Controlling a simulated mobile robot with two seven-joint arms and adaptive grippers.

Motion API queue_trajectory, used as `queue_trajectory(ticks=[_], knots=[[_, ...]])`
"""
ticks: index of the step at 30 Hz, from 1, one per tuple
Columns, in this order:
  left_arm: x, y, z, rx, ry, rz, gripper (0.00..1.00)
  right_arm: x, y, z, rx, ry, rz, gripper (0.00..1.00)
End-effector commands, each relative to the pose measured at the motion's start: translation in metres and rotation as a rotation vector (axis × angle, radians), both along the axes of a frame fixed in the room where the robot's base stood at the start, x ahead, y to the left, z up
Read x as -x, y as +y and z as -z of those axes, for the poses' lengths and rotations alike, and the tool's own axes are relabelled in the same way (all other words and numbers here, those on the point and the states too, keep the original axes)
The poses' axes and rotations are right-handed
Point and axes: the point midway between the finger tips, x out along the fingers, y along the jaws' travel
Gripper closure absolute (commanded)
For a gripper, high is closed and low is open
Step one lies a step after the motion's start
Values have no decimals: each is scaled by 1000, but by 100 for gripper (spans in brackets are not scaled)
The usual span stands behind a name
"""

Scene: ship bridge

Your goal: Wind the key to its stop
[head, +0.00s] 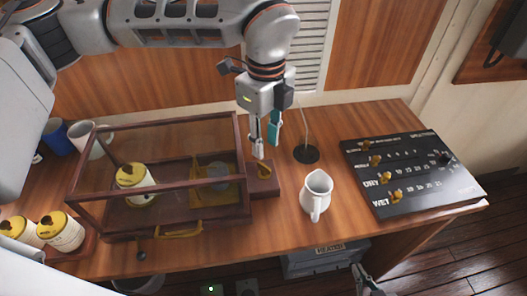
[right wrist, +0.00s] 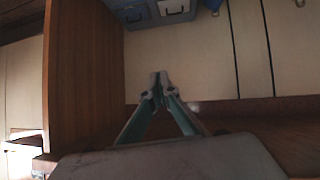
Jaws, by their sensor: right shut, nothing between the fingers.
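A small brass-coloured piece that looks like the key (head: 264,169) stands on a low wooden block (head: 265,187) at the right end of a glazed wooden case (head: 158,222). My left gripper (head: 266,150) points down just above it. Its two fingers are apart, with nothing seen between them. Whether a fingertip touches the brass piece I cannot tell. Inside the case are a drum with a yellow top (head: 135,184) and a brass mechanism (head: 213,183). My right gripper (head: 367,279) is low, beyond the desk's front edge. In the right wrist view (right wrist: 159,80) its fingertips meet, empty.
A white jug (head: 317,191) stands right of the block, with a thin stand on a dark base (head: 306,154) behind it. A black weather board (head: 410,171) lies at the right. Two more drums (head: 60,231) stand at the left, mugs (head: 92,140) behind the case. Grey boxes (head: 322,259) sit below the desk.

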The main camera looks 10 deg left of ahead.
Motion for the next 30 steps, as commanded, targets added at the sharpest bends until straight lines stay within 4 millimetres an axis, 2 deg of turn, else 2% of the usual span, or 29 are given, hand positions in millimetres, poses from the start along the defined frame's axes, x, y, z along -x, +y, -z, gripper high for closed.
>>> queue_trajectory(ticks=[9,15,26,29,30], knots=[[2,0,46,1,5,2,73,7,-2,-3,4,16,2,100],[1,-1,67,2,3,3,73,8,-8,0,13,26,10,100],[1,-1,73,2,1,3,73,6,-11,-1,15,24,17,100],[1,-1,73,2,1,3,99,6,-9,-1,13,24,16,100],[1,-1,73,2,1,3,100,6,-9,-1,12,24,15,100]])
